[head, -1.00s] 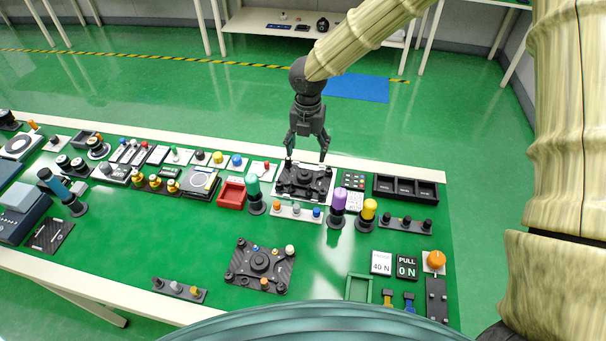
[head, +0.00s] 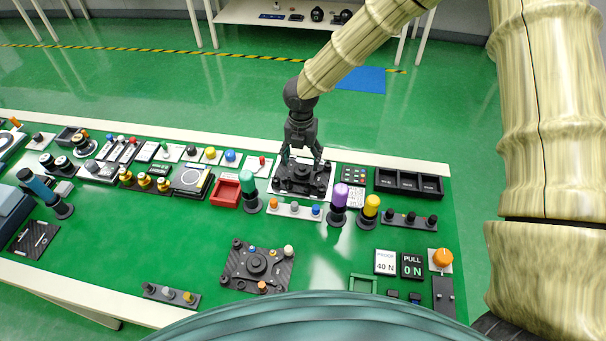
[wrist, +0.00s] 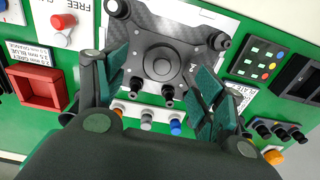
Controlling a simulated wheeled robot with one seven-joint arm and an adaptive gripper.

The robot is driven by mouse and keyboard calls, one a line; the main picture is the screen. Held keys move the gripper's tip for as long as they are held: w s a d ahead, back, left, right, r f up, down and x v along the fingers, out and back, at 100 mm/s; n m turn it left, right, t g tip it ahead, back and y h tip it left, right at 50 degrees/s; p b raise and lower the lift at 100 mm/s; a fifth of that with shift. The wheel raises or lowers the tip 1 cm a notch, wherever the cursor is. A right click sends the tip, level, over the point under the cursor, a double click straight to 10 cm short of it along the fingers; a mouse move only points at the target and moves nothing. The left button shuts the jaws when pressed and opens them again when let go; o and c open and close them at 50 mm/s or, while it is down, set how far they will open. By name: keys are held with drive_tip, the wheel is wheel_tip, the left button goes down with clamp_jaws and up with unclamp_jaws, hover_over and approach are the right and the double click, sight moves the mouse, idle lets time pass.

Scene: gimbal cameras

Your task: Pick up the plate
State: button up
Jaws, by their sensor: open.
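A dark carbon-look plate (head: 301,187) with a round central hub and several knobs lies on a white sheet at the far side of the green table. It fills the upper middle of the wrist view (wrist: 152,30). My gripper (head: 301,163) is over this plate, pointing down. In the wrist view its two green-padded fingers (wrist: 160,78) are spread apart on either side of the hub, with nothing held between them. Whether they touch the plate I cannot tell. A similar dark plate (head: 240,273) lies nearer, at the table's front middle.
A red tray (head: 226,192) and a green-topped post (head: 249,190) stand left of the far plate. A strip of coloured knobs (head: 294,209) lies in front. Purple (head: 339,203) and yellow (head: 370,210) posts stand front right, a black compartment tray (head: 408,183) farther right.

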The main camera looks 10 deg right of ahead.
sight(302, 168)
drive_tip(key=shift+s+f+p, duration=0.25)
drive_tip(key=shift+f+p, duration=0.25)
drive_tip(key=shift+f, duration=0.85)
drive_tip(key=shift+s+f+p, duration=0.2)
drive_tip(key=shift+f+p, duration=0.25)
drive_tip(key=shift+f, duration=0.85)
drive_tip(key=c, duration=1.3)
drive_tip(key=shift+c, duration=0.2)
wheel_tip(302, 168, up, 10)
drive_tip(key=shift+f+b, duration=0.15)
drive_tip(key=shift+b, duration=1.05)
drive_tip(key=shift+n+t, duration=0.3)
drive_tip(key=shift+t, duration=0.1)
drive_tip(key=shift+f+b, duration=2.4)
drive_tip(key=shift+f, duration=1.55)
